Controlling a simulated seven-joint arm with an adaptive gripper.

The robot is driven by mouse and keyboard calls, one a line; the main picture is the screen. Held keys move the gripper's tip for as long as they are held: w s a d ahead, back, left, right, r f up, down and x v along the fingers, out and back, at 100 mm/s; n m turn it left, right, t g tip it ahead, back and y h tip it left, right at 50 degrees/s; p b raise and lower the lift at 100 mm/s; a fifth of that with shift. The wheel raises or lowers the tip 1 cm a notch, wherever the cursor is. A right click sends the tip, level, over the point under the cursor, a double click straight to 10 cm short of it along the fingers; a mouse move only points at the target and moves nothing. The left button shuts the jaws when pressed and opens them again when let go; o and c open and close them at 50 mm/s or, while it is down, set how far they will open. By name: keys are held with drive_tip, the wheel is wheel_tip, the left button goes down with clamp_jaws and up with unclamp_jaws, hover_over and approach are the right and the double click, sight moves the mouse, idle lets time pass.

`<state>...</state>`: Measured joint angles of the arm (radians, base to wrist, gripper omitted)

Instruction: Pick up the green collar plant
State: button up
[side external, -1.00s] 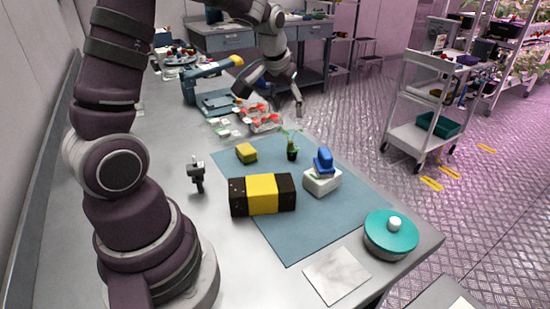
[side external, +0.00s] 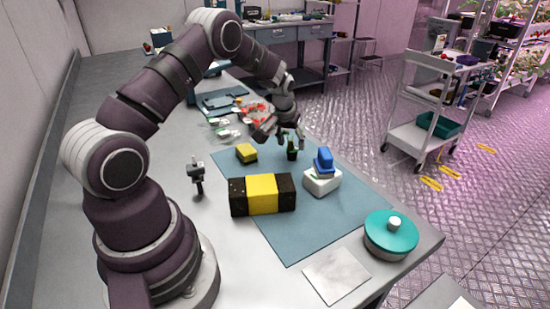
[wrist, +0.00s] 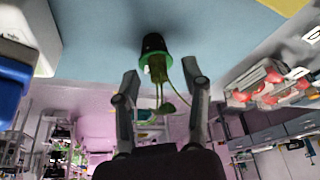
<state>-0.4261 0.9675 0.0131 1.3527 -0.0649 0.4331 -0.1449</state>
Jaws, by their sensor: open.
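The green collar plant (side external: 292,153) stands on the blue mat (side external: 325,222), in a small dark pot; its upper part is close to my fingers. In the wrist view the plant (wrist: 155,46) appears upside down, with a black pot, a green ring at the rim and thin green stems. My gripper (side external: 290,137) is low over the mat at the plant's far side. In the wrist view my gripper (wrist: 161,82) is open, with the stems between its two fingers and the pot beyond the fingertips. I cannot tell whether a finger touches a leaf.
A white box with a blue item on top (side external: 322,180) stands right of the plant. A yellow sponge-like block (side external: 246,153) lies left, and a black-and-yellow case (side external: 262,194) nearer. Packs of red berries (side external: 256,114) lie behind. A teal-lidded pot (side external: 391,234) sits near the right edge.

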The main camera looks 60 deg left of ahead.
clamp_jaws()
drive_tip(key=shift+r, duration=0.1)
